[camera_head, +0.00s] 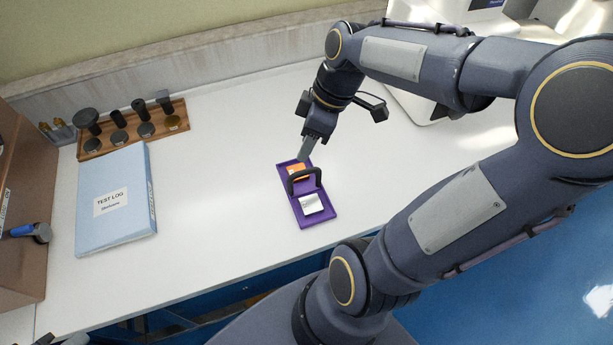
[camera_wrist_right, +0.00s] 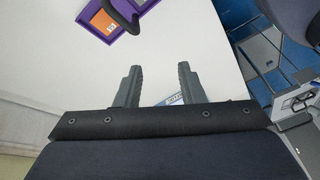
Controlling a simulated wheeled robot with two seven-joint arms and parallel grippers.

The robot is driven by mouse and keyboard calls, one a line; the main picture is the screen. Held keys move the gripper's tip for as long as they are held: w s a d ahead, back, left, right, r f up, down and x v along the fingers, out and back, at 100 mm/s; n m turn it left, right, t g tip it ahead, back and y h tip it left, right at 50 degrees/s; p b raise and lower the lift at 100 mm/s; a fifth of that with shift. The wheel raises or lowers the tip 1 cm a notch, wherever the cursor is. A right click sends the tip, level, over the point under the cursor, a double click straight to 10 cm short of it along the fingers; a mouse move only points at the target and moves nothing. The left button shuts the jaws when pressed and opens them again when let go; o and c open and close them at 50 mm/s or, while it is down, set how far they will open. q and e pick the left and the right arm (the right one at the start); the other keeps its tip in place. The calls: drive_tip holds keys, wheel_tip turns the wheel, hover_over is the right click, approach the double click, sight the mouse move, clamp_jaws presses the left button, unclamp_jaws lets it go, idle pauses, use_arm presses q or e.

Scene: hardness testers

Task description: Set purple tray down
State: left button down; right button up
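The purple tray (camera_head: 325,215) lies on the white table in the head view, long side running away from me. It has a black arched handle (camera_head: 304,178) across its middle, an orange block (camera_head: 296,171) at the far end and a silver block (camera_head: 312,204) at the near end. My right gripper (camera_head: 304,150) is just above the tray's far end. In the right wrist view its two fingers (camera_wrist_right: 158,78) are apart with nothing between them, and part of the tray (camera_wrist_right: 92,10) shows beyond the tips, clear of them. Only a grey sliver, perhaps my left gripper, shows at the bottom left edge.
A blue test log binder (camera_head: 115,225) lies left of the tray. Behind it is a wooden rack (camera_head: 135,130) with several dark parts. A brown box (camera_head: 22,215) stands at the left edge. The white table around the tray is clear.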

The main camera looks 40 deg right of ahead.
drive_tip(key=s+a+m+t, duration=0.4)
drive_tip(key=s+a+m, duration=0.3)
drive_tip(key=s+m, duration=0.1)
drive_tip(key=shift+s+a+r+m, duration=0.25)
drive_tip(key=shift+m, duration=0.55)
